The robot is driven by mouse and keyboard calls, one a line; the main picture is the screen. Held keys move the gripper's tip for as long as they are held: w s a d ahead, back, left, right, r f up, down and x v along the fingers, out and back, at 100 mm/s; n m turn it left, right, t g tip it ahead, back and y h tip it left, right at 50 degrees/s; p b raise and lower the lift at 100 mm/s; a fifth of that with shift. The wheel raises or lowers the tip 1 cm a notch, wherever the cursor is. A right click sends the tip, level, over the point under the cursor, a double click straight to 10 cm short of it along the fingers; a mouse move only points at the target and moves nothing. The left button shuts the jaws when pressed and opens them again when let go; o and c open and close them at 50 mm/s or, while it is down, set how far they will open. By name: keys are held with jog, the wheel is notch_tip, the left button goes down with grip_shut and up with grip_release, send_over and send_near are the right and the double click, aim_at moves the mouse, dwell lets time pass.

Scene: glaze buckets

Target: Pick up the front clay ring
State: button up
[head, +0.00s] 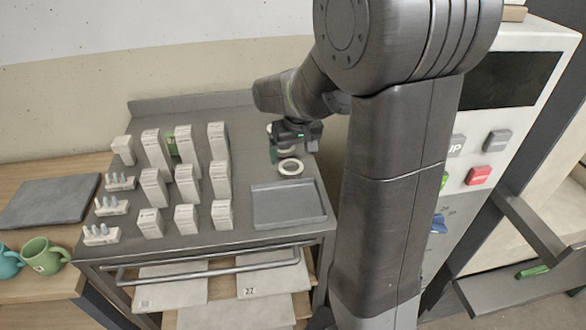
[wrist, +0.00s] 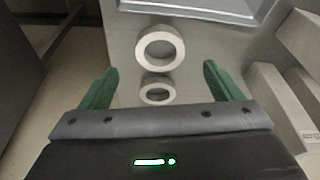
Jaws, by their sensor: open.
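The front clay ring (head: 291,173) is a white ring lying flat on the grey table top, just behind the shallow tray. In the wrist view the front ring (wrist: 160,66) is the larger, upper one. A second white ring (wrist: 156,82) lies close behind it, nearer the gripper body in the wrist view; in the head view my gripper mostly hides it. My gripper (head: 292,151) is open and empty, just behind and above the front ring. In the wrist view its green fingers (wrist: 159,69) stand wide apart to either side of the rings, touching neither.
The empty grey tray (head: 289,222) sits in front of the rings. Several tall white blocks (head: 188,187) stand in rows to the left, and show at the right of the wrist view. Small holders with pegs (head: 112,207) are at the table's left edge. A machine stands right.

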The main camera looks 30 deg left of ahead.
aim_at(291, 170)
jog(key=shift+p+x, duration=0.35)
jog(key=shift+x, duration=2.4)
jog(key=c, duration=1.1)
